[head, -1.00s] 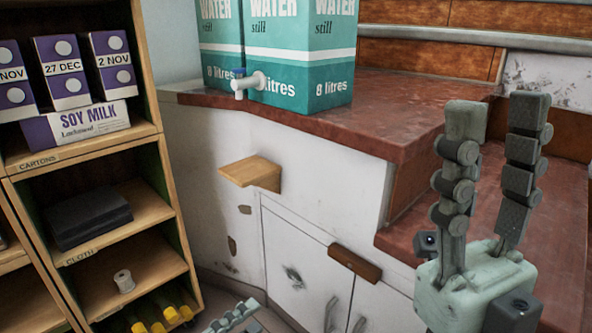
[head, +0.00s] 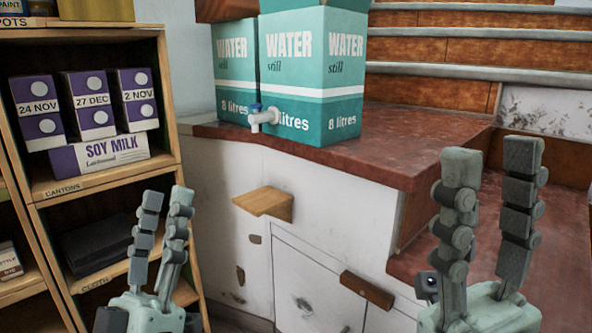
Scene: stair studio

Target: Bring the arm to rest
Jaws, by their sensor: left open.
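My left gripper (head: 164,215) is raised at the lower left, in front of the shelf unit. Its fingers point up and stand apart, with nothing between them. My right gripper (head: 493,165) is at the right, in front of the red-brown steps. Its two fingers also point up, with a clear gap and nothing held. Neither gripper appears to touch anything. My arms behind the grippers are mostly out of the picture.
A wooden shelf unit (head: 172,110) with soy milk cartons (head: 92,110) and dark folded cloth (head: 92,245) stands at the left. Teal water boxes (head: 312,75) with a tap stand on the red-brown counter (head: 385,160). A small wooden ledge (head: 265,201) juts from the white cabinet front.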

